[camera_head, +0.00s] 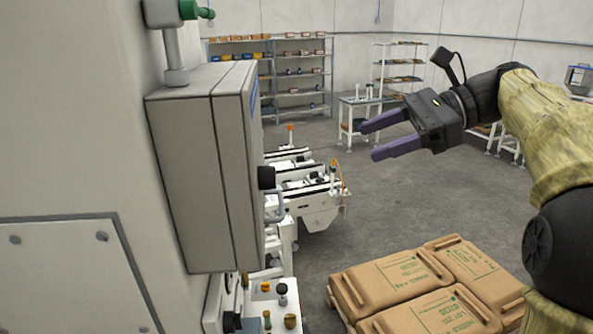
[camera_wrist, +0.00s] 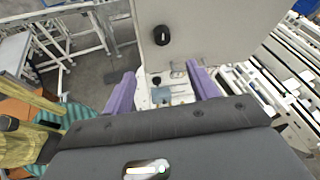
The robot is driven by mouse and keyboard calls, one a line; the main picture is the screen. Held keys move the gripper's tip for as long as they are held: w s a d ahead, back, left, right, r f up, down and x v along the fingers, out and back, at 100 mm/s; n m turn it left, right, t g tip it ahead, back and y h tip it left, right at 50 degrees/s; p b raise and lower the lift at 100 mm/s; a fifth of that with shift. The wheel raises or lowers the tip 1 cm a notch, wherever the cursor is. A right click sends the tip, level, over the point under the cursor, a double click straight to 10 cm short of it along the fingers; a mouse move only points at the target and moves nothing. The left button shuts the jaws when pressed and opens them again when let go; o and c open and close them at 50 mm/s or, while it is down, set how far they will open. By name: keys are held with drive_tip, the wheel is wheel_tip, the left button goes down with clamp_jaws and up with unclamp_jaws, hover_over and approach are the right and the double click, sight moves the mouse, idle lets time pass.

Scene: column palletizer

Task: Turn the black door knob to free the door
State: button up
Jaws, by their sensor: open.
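The black door knob (camera_head: 266,178) sticks out from the front of the grey cabinet door (camera_head: 233,170), seen nearly edge-on at the left of the head view. In the wrist view the knob (camera_wrist: 162,35) shows as a round black knob on the pale door panel (camera_wrist: 225,35), above the space between my fingers. My gripper (camera_head: 371,141) has purple fingers, is open and empty, and points left toward the cabinet with a clear gap to the knob. In the wrist view my gripper (camera_wrist: 161,72) has its fingers spread apart. The cabinet's inside is hidden.
A pale handle (camera_head: 275,207) sits just below the knob. A control panel (camera_head: 270,306) with buttons lies under the cabinet. Brown sacks (camera_head: 410,280) are stacked at lower right. White conveyors (camera_head: 312,190) stand behind. Grey floor is clear between.

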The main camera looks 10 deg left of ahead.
drive_tip(key=x, duration=1.7)
drive_tip(key=shift+a+f, duration=0.25)
drive_tip(key=shift+a, duration=0.05)
drive_tip(key=shift+w+a, duration=0.1)
drive_tip(key=shift+w, duration=0.05)
drive_tip(key=c, duration=1)
